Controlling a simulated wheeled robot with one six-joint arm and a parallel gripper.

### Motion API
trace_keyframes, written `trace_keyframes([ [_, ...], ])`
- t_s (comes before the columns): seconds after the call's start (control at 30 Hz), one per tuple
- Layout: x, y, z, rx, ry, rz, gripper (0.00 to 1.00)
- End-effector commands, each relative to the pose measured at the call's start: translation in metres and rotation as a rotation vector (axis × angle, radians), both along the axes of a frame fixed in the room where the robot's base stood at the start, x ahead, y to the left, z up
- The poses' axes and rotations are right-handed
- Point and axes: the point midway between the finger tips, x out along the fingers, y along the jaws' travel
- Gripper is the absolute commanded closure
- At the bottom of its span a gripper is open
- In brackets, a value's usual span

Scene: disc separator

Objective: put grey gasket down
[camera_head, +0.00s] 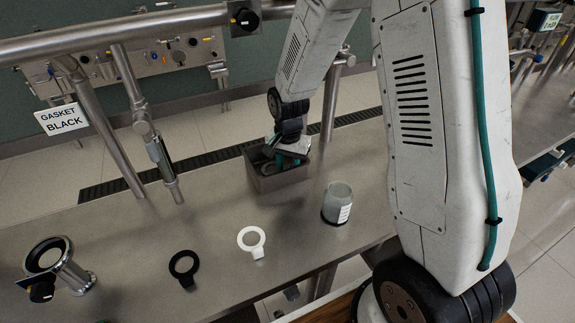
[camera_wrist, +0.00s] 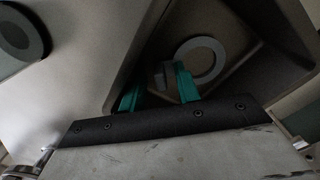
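The grey gasket (camera_wrist: 221,62), a flat ring with a small tab, lies inside a dark grey open bin (camera_head: 284,181) in the wrist view. The bin's wall also shows in the wrist view (camera_wrist: 128,62). My gripper (camera_head: 286,160) is at the bin's opening. In the wrist view its two teal fingers (camera_wrist: 158,90) stand apart, with a clear gap between them. The gasket's tab shows beyond this gap, close to the right finger; I cannot tell whether they touch. In the head view the gripper and bin walls hide most of the gasket.
On the steel bench, a white gasket (camera_head: 241,239) and a black gasket (camera_head: 184,280) lie flat, in front of the bin. A grey jar (camera_head: 337,203) stands right of them. Bench between is clear.

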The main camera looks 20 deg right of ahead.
Motion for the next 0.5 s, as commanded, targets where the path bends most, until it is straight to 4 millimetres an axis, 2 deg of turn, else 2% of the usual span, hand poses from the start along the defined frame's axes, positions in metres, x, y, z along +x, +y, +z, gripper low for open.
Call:
trace_keyframes([
  [0.27, 0.0, 0.0, 0.002, 0.0, -0.001, 0.0, 0.68],
  [0.37, 0.001, 0.0, 0.01, 0.0, -0.003, 0.0, 0.68],
  [0.5, 0.001, 0.0, 0.034, 0.0, -0.006, 0.0, 0.68],
])
